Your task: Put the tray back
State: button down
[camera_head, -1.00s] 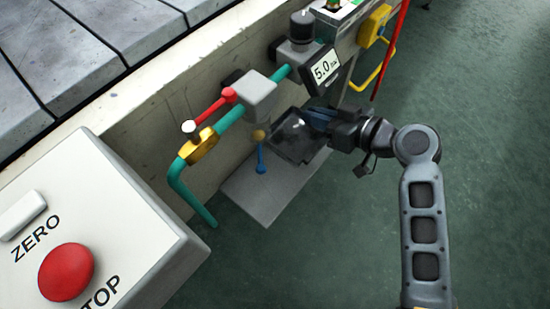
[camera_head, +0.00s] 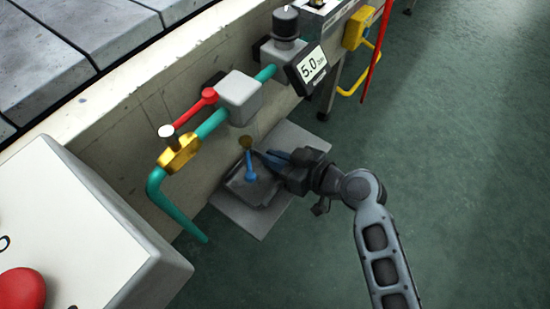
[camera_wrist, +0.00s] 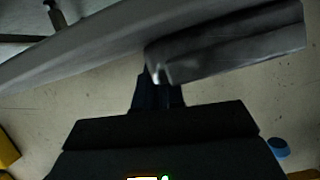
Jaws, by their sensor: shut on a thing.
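The tray (camera_head: 238,192) is a shallow dark grey pan, low beside the wall, around the foot of the blue lever in the picture. My gripper (camera_head: 272,160) is shut on its right edge. In the wrist view the dark fingers (camera_wrist: 158,94) meet the tray (camera_wrist: 235,48) at its near corner. The tray overlaps a flat grey plate (camera_head: 305,140) near the floor; I cannot tell whether it touches it. A small valve with a brass ball (camera_head: 245,142) and blue lever (camera_head: 250,168) stands in front of the tray and hides part of it.
A teal pipe (camera_head: 178,210) with a yellow fitting (camera_head: 180,155), red lever (camera_head: 190,112) and grey block (camera_head: 240,95) runs above the tray. A gauge (camera_head: 311,65) reads 5.0. A white control box (camera_head: 90,225) stands at the lower left. Open green floor (camera_head: 460,150) lies right.

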jog(key=c, duration=1.7)
grip_release()
jog(key=o, duration=0.5)
jog(key=shift+c, duration=0.2)
jog(key=shift+r, duration=0.2)
jog(key=p+v, duration=0.2)
jog(key=v, duration=1)
jog(key=shift+f, duration=0.15)
